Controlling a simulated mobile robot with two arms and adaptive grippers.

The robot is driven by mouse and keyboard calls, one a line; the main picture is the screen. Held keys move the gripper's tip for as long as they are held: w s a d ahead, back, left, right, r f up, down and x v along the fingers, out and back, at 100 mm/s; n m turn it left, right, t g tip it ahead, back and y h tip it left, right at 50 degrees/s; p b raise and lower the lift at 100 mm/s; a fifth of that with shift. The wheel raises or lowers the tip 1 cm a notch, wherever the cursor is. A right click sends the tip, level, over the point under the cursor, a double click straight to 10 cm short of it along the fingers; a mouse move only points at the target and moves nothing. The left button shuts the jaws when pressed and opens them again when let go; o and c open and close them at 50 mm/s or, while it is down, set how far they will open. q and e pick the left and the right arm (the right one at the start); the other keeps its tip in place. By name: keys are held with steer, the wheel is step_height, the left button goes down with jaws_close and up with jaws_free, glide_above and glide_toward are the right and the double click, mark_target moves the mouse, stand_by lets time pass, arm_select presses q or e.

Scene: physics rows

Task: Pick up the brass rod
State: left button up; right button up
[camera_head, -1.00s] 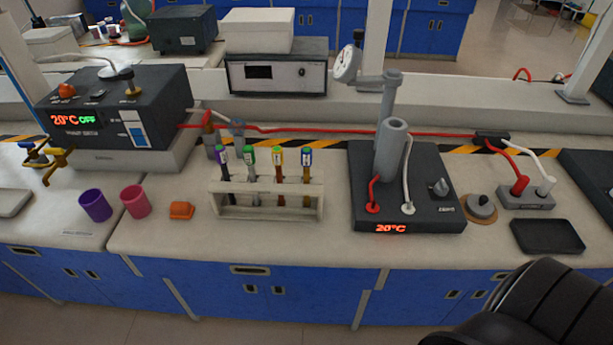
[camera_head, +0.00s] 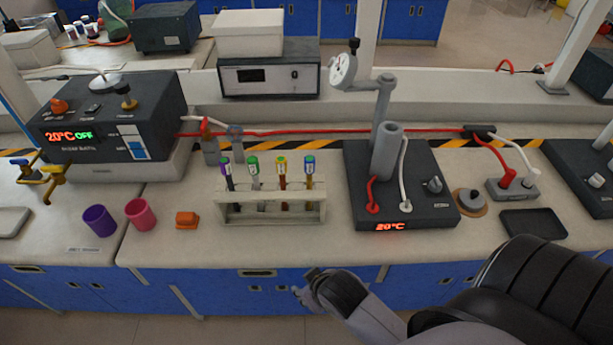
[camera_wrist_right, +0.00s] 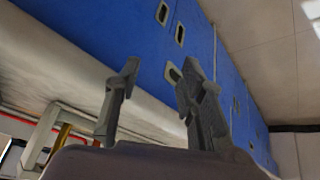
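A rack (camera_head: 270,211) on the bench holds several upright rods with coloured caps. The rightmost rod, blue-capped and golden (camera_head: 309,186), looks like the brass rod; the one beside it, yellow-capped, is more copper-brown (camera_head: 282,184). My right gripper (camera_head: 312,286) is in front of the bench's front edge, nearer me than the rack and apart from it. In the right wrist view its two fingers (camera_wrist_right: 160,80) are spread with nothing between them. Part of the rack (camera_wrist_right: 40,138) and a golden rod (camera_wrist_right: 58,145) show there at lower left. My left gripper is not in view.
A dark heater unit (camera_head: 400,205) with a tube and dial gauge (camera_head: 342,70) stands right of the rack. An orange block (camera_head: 187,220) and pink (camera_head: 140,214) and purple (camera_head: 98,221) cups stand left. A red hose (camera_head: 330,132) runs behind.

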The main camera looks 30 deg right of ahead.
steer(key=w+a+r+n+t+y, duration=0.1)
steer(key=w+a+r+t+y, duration=0.15)
steer(key=w+r+t, duration=1)
steer(key=w+a+r+n+t+y, duration=0.15)
steer(key=w+a+r, duration=0.45)
steer(key=r, duration=1.3)
steer(key=w+a+r+n+g+y, duration=0.1)
steer(key=w+a+r+n+y, duration=0.1)
steer(key=a+r+n+y, duration=0.55)
step_height(320, 180, up, 2)
steer(key=s+n+g+y, duration=0.1)
steer(key=n+g+y, duration=0.1)
steer(key=g+y, duration=0.3)
steer(key=g+h, duration=1.4)
steer(key=h, duration=0.2)
glide_toward(309, 159)
step_height(309, 159, down, 10)
steer(key=shift+s+r+p, duration=0.1)
steer(key=shift+r+p, duration=0.1)
steer(key=shift+p, duration=1)
step_height(309, 159, down, 5)
steer(key=shift+d+f+p, duration=0.1)
steer(key=shift+f+p, duration=0.1)
steer(key=shift+p, duration=0.95)
steer(key=shift+f, duration=0.25)
